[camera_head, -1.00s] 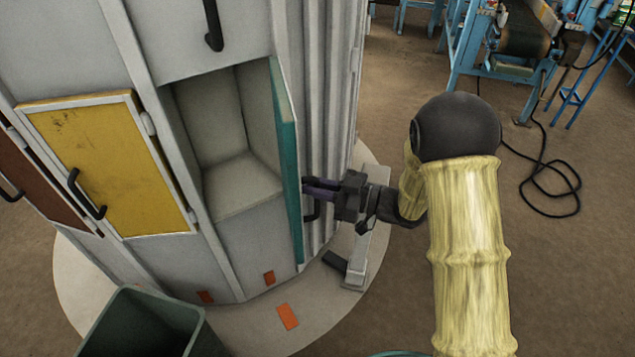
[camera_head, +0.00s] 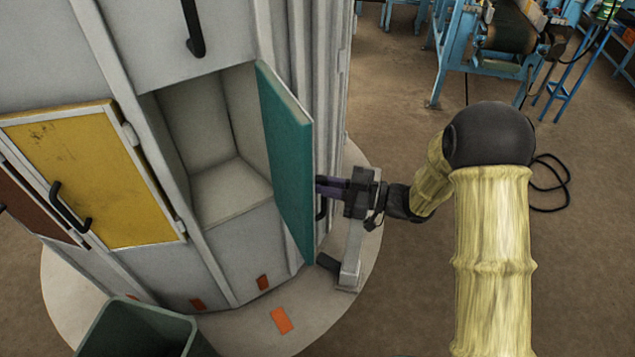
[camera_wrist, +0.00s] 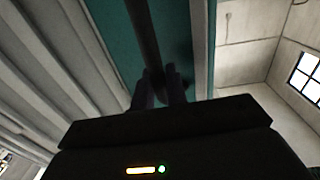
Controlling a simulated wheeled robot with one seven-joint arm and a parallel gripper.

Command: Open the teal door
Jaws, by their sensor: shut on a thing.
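The teal door (camera_head: 287,160) stands swung wide open on the right side of a grey cabinet compartment (camera_head: 228,190). The compartment looks empty. My gripper (camera_head: 322,190) is at the door's outer side, on its right in the head view, and the door partly hides the fingertips. In the wrist view the gripper (camera_wrist: 158,88) is shut on the dark bar handle (camera_wrist: 142,35) of the door. The door's teal face (camera_wrist: 112,30) shows behind the handle.
A closed yellow door (camera_head: 105,175) with a black handle is left of the compartment. A dark green bin (camera_head: 140,330) stands at the bottom left. Orange marks lie on the pale round base (camera_head: 300,335). Blue machinery (camera_head: 480,45) stands at the back right, with open brown floor before it.

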